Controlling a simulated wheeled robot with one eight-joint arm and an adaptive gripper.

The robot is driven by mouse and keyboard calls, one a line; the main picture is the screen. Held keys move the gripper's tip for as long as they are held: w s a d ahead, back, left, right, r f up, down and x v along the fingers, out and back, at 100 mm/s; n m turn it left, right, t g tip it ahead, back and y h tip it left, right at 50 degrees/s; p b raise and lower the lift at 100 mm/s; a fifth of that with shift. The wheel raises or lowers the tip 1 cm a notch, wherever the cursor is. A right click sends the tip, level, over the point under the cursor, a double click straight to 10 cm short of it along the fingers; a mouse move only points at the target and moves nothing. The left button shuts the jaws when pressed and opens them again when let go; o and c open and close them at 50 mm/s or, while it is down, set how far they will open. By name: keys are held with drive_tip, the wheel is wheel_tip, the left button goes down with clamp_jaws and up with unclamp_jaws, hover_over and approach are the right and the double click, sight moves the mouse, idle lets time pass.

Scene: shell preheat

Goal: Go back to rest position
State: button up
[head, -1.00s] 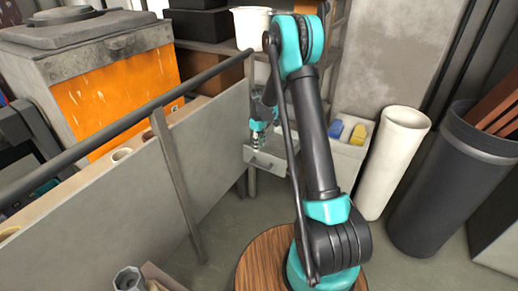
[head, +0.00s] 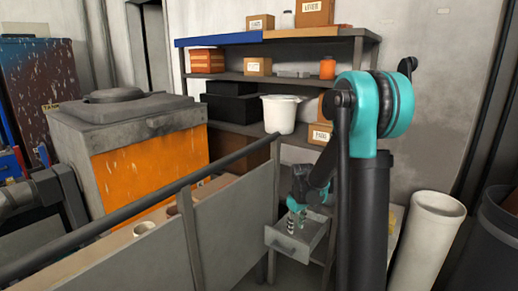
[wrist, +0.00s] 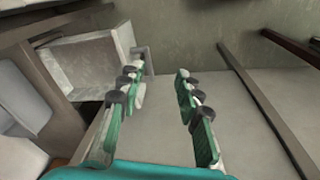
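My gripper (head: 297,222) hangs at the end of my black and teal arm, near a small open grey drawer (head: 292,243) in the head view. In the wrist view my gripper (wrist: 160,80) has its two green and grey fingers well apart, with nothing between them. A pale box-like thing, perhaps the drawer, shows at the left of the wrist view (wrist: 88,62). My upper arm hides part of what lies behind it in the head view.
A grey panel with a dark rail (head: 150,205) runs along the left front. An orange-fronted furnace-like box (head: 150,165) stands behind it. A shelf with boxes and a white bucket (head: 281,114) stands at the back. A white cylinder (head: 428,240) stands at the right.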

drive_tip(key=s+d+m+t, duration=0.1)
drive_tip(key=s+d+m, duration=0.1)
drive_tip(key=s, duration=1)
drive_tip(key=s+d+r+m+t, duration=0.1)
drive_tip(key=s+m, duration=0.3)
drive_tip(key=s, duration=0.8)
drive_tip(key=shift+s+d+r+m+t, duration=0.15)
drive_tip(key=shift+s+d+m+t, duration=0.2)
drive_tip(key=shift+d, duration=0.3)
drive_tip(key=shift+w, duration=0.1)
